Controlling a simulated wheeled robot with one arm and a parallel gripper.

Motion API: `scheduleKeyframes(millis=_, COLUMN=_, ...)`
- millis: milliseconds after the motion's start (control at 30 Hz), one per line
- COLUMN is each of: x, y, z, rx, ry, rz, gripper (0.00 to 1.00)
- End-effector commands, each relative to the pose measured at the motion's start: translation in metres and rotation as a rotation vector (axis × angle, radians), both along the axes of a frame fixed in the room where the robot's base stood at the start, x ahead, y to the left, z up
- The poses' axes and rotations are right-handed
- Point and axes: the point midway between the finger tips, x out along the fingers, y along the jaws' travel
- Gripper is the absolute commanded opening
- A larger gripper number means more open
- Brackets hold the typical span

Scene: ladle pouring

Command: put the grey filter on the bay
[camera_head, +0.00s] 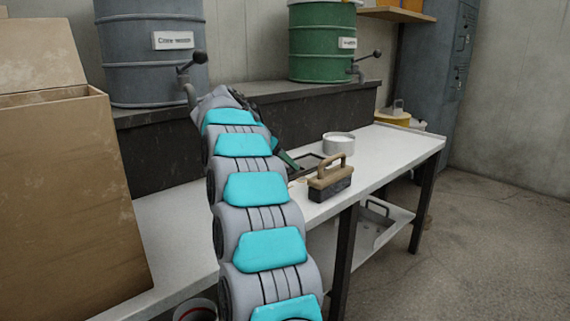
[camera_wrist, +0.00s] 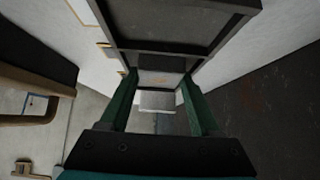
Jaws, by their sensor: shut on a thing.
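My gripper (camera_wrist: 158,92) has its two green fingers on either side of a light-and-dark grey tab. The tab joins a flat dark grey framed panel, which I take as the grey filter (camera_wrist: 170,38), at the top of the wrist view. In the head view one green finger of my gripper (camera_head: 289,160) shows past my arm, beside the dark frame (camera_head: 310,160) over the white table. I cannot tell whether the filter touches the table. Thin yellow marks, perhaps the bay (camera_wrist: 104,45), show on the white top beside the filter; most of them are hidden.
A block with a wooden handle (camera_head: 330,178) stands close by at the table's front edge. A white round pot (camera_head: 338,144) stands behind it. A grey barrel (camera_head: 152,65) and a green barrel (camera_head: 322,45) stand on the dark ledge.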

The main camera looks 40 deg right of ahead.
Motion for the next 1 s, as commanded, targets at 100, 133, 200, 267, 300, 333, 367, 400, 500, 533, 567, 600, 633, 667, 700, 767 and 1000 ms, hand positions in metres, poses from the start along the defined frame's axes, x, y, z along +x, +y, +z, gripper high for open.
scheduleKeyframes(millis=100, x=0.0, y=0.0, z=0.0, rx=-0.001, ry=-0.001, rz=0.0, gripper=0.11)
scheduleKeyframes(millis=133, x=0.0, y=0.0, z=0.0, rx=-0.001, ry=-0.001, rz=0.0, gripper=0.11)
scheduleKeyframes(millis=200, x=0.0, y=0.0, z=0.0, rx=-0.001, ry=-0.001, rz=0.0, gripper=0.11)
scheduleKeyframes(millis=267, x=0.0, y=0.0, z=-0.001, rx=-0.001, ry=-0.001, rz=0.0, gripper=0.11)
scheduleKeyframes(millis=300, x=0.0, y=0.0, z=-0.002, rx=-0.001, ry=-0.001, rz=0.0, gripper=0.11)
scheduleKeyframes(millis=333, x=0.0, y=0.0, z=-0.003, rx=-0.001, ry=-0.001, rz=0.0, gripper=0.11)
scheduleKeyframes(millis=367, x=0.0, y=0.0, z=-0.004, rx=-0.001, ry=-0.001, rz=0.0, gripper=0.11)
scheduleKeyframes(millis=400, x=0.0, y=0.0, z=-0.005, rx=-0.001, ry=-0.001, rz=0.0, gripper=0.11)
scheduleKeyframes(millis=500, x=0.0, y=0.0, z=-0.003, rx=0.0, ry=-0.001, rz=0.0, gripper=0.75)
scheduleKeyframes(millis=533, x=0.0, y=0.0, z=-0.003, rx=0.0, ry=-0.001, rz=0.0, gripper=0.76)
scheduleKeyframes(millis=567, x=0.0, y=0.0, z=-0.003, rx=0.0, ry=-0.001, rz=0.0, gripper=0.76)
scheduleKeyframes(millis=600, x=0.0, y=0.0, z=-0.003, rx=0.0, ry=-0.001, rz=0.0, gripper=0.76)
scheduleKeyframes(millis=633, x=0.0, y=0.0, z=-0.003, rx=0.0, ry=-0.001, rz=0.0, gripper=0.76)
scheduleKeyframes(millis=667, x=0.0, y=0.0, z=-0.003, rx=0.0, ry=-0.001, rz=0.0, gripper=0.76)
scheduleKeyframes(millis=700, x=0.0, y=0.0, z=-0.003, rx=0.0, ry=-0.001, rz=0.0, gripper=0.76)
scheduleKeyframes(millis=767, x=0.0, y=0.0, z=-0.003, rx=0.0, ry=-0.001, rz=0.0, gripper=0.76)
scheduleKeyframes(millis=1000, x=-0.001, y=0.006, z=0.007, rx=-0.001, ry=-0.002, rz=-0.001, gripper=0.76)
